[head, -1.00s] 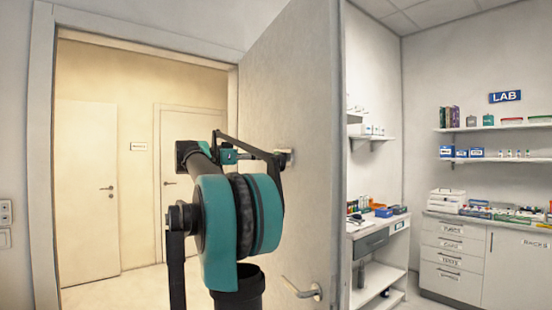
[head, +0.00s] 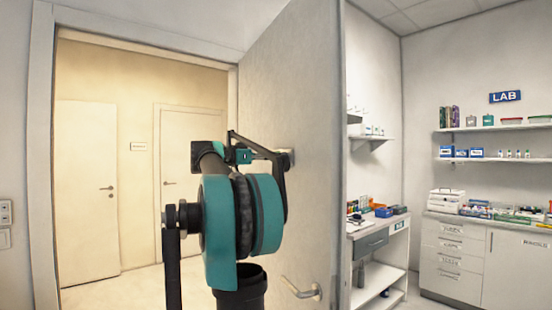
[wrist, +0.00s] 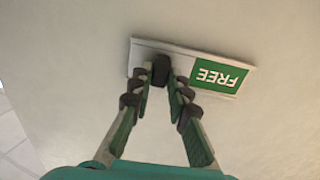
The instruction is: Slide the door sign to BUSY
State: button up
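The door sign (wrist: 198,82) is a pale, flat strip fixed on the door. In the wrist view it appears upside down, with a green FREE panel (wrist: 219,76) showing at its right part; the left part is covered in white. A dark knob (wrist: 161,70) stands out from the sign left of the green panel. My gripper (wrist: 161,78) has its fingertips on both sides of the knob, seemingly touching it. In the head view, the sign (head: 291,155) is a small pale edge on the door, and my arm hides most of the gripper.
The open door (head: 300,80) carries a lever handle (head: 303,289) below the sign. A doorway to a yellow corridor (head: 140,80) lies to the left. To the right are a desk (head: 372,243), shelves (head: 495,158) and a drawer cabinet (head: 452,248), away from my arm.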

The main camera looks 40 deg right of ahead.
jog(key=shift+w, duration=0.1)
grip_shut()
jog(key=w+d, duration=0.1)
jog(key=w, duration=0.7)
jog(key=shift+w+d, duration=0.25)
jog(key=shift+d, duration=0.1)
jog(key=shift+r, duration=0.1)
jog(key=o, duration=0.8)
grip_release()
jog(key=shift+w, duration=0.1)
jog(key=shift+o, duration=0.3)
jog(key=w+a, duration=0.2)
jog(key=a, duration=0.9)
jog(key=shift+w+a, duration=0.15)
jog(key=shift+a, duration=0.2)
